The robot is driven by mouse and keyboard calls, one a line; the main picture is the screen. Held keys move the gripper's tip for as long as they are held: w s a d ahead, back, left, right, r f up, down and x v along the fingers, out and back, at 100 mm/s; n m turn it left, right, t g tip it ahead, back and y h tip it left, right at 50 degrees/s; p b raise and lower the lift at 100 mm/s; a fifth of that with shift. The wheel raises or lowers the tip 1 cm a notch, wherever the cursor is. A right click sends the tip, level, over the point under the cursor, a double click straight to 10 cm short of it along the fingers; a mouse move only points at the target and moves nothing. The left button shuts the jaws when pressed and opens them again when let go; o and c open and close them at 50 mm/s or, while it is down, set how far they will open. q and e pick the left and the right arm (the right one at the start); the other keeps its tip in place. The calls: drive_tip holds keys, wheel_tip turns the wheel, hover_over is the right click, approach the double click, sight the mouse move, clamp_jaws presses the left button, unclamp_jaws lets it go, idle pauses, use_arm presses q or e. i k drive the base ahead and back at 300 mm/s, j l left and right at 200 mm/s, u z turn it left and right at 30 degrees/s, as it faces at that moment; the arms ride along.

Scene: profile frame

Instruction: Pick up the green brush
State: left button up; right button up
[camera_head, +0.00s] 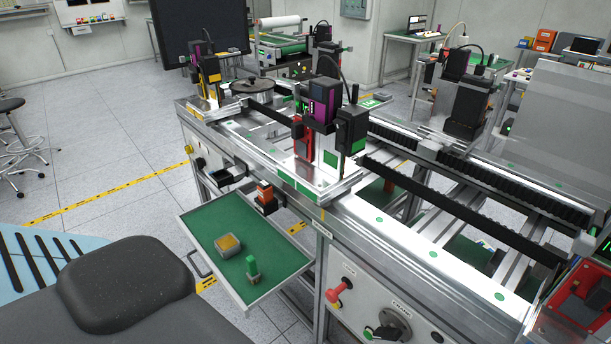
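A small green brush (252,267) stands upright in the open pull-out drawer, near its front edge. Its upper part is green and its lower end looks greyish. The drawer (282,252) has a green floor and a thin metal rim, and it sticks out from the front of the machine frame. A small grey box with a yellowish top (228,245) sits left of the brush, apart from it. Neither of my grippers shows in the head view, so nothing is seen touching the brush.
The machine bench (290,188) with rails and upright units rises behind the drawer. Bare floor (110,200) lies to the left.

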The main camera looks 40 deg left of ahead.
sight(253, 276)
drive_tip(key=u, duration=1.65)
